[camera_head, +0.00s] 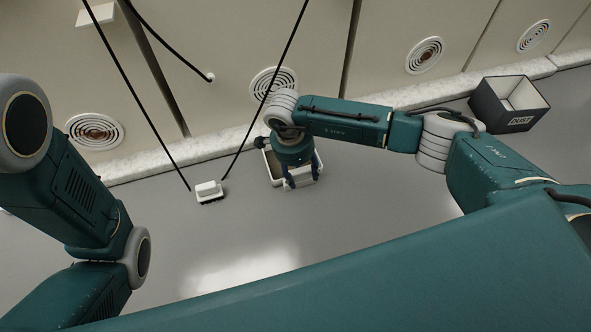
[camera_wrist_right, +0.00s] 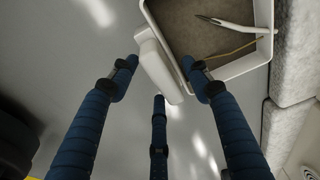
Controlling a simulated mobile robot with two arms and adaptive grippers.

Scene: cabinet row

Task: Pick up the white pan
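The white pan (camera_head: 272,168) lies on the grey floor near the cabinet base, a shallow tray with a white rim and brown inside, partly hidden by my right gripper. In the right wrist view, the pan's rim (camera_wrist_right: 151,17) is at the top, with a white handle-like bar (camera_wrist_right: 153,62) on its near side. My right gripper (camera_head: 290,184) is above the pan's near side. Its blue fingers (camera_wrist_right: 160,72) are spread around the bar with gaps; contact cannot be told. My left arm is at the left of the head view; its gripper is out of frame.
A white brush-like block (camera_head: 208,189) lies on the floor left of the pan. A dark open box (camera_head: 498,118) labelled DUST stands at the right by the wall. A stone ledge (camera_head: 215,143) runs along the cabinets. The floor in front is clear.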

